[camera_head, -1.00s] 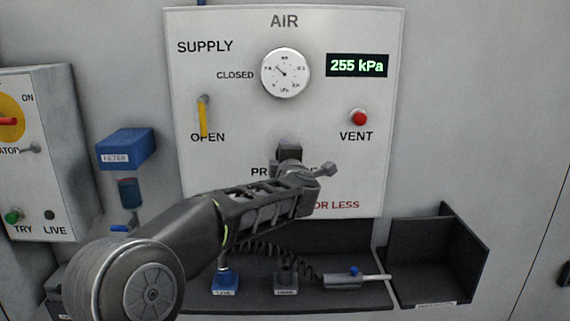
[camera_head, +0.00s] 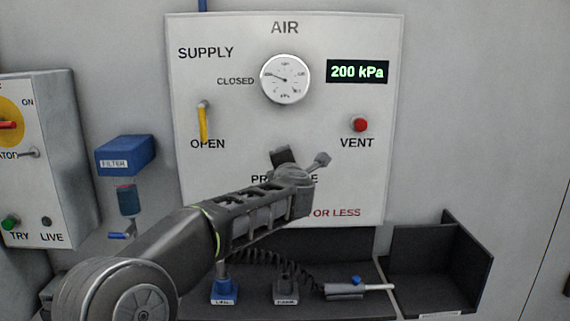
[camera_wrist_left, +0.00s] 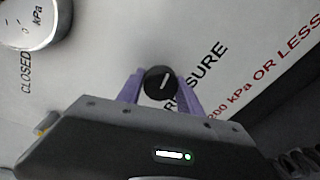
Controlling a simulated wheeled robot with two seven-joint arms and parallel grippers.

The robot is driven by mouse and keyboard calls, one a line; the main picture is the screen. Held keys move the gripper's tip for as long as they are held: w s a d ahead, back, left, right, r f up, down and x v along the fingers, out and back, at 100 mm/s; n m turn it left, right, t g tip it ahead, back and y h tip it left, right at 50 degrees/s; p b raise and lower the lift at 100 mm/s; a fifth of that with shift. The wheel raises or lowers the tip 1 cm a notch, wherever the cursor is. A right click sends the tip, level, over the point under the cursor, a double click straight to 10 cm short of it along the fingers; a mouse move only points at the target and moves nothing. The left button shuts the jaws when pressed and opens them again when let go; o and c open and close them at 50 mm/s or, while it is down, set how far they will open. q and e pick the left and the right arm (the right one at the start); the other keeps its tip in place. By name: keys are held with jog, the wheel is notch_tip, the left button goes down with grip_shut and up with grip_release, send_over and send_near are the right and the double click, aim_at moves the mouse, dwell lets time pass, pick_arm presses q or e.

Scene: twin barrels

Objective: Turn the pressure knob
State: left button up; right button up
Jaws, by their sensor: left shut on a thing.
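The pressure knob (camera_wrist_left: 161,83) is a round black knob with a white pointer line, seen in the left wrist view on the white AIR panel (camera_head: 230,185). My left gripper (camera_wrist_left: 160,88) has its two purple fingers on either side of the knob, shut on it. In the head view my left gripper (camera_head: 283,157) is at the panel over the PRESSURE label, and the knob is hidden behind it. My right gripper is not in view.
The gauge (camera_head: 285,79), yellow supply lever (camera_head: 203,122) at OPEN and red vent button (camera_head: 360,125) are on the panel. A blue filter (camera_head: 126,155) is at left. Below are a dark shelf with tools and an open dark bin (camera_head: 436,262).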

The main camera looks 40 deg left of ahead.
pick_arm(q)
jog(key=o, duration=1.3)
jog(key=shift+f, duration=0.25)
jog(key=shift+o, duration=0.2)
jog(key=shift+r, duration=0.1)
jog(key=b+v, duration=0.1)
jog(key=v, duration=0.6)
jog(key=shift+s+d, duration=0.25)
jog(key=shift+s, duration=0.1)
